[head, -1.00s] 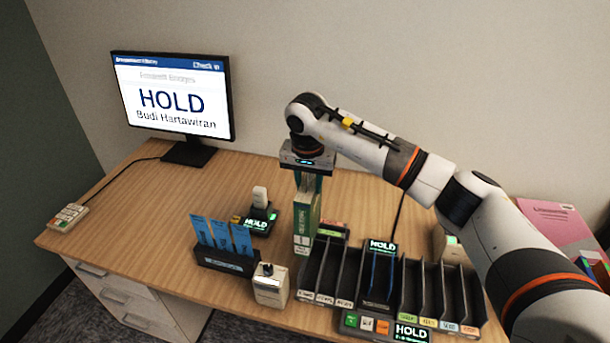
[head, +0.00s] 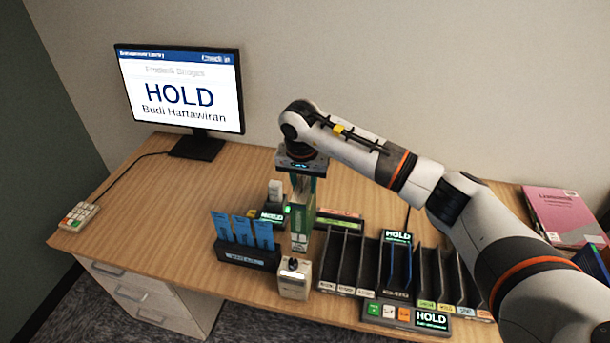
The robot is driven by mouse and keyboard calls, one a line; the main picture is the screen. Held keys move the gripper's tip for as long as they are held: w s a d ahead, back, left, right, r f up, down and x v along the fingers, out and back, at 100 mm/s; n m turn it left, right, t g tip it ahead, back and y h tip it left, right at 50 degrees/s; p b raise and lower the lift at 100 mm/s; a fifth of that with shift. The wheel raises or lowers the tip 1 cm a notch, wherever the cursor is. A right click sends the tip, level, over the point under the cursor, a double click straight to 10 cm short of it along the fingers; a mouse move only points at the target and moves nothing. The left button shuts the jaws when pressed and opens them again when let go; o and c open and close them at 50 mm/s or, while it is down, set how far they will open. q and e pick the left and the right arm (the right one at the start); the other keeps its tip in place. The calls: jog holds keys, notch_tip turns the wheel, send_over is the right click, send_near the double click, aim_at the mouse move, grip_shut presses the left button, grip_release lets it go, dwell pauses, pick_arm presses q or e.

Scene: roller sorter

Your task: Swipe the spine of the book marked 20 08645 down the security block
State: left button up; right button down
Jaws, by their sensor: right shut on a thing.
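My right gripper (head: 302,184) is shut on a slim green-and-white book (head: 302,216) and holds it upright, pointing downward. Its lower end is just behind the small cream device (head: 294,278); I cannot tell whether it touches the desk. The spine number is too small to read. A low dark block with red and green labels (head: 340,217) lies just right of and behind the book, perhaps the security block; I cannot tell. A dark stand with a green-lit HOLD display (head: 272,215) is close on the book's left. My left gripper is not in view.
A dark holder with blue slips (head: 248,256) stands front left of the book. A black slotted rack (head: 358,268) fills the front right. The monitor (head: 185,90) reads HOLD, Budi Hartawiran. A keypad (head: 78,216) is far left. The left desk top (head: 160,215) is clear.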

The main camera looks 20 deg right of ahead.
jog(key=shift+s+a+f, duration=0.2)
jog(key=shift+f, duration=0.35)
jog(key=shift+s+a+f, duration=0.15)
jog(key=shift+s+f, duration=0.1)
jog(key=shift+f, duration=0.25)
jog(key=shift+f+b, duration=1.05)
jog(key=shift+f, duration=0.95)
jog(key=shift+f+b, duration=1.55)
jog(key=shift+f, duration=0.05)
jog(key=shift+w, duration=0.1)
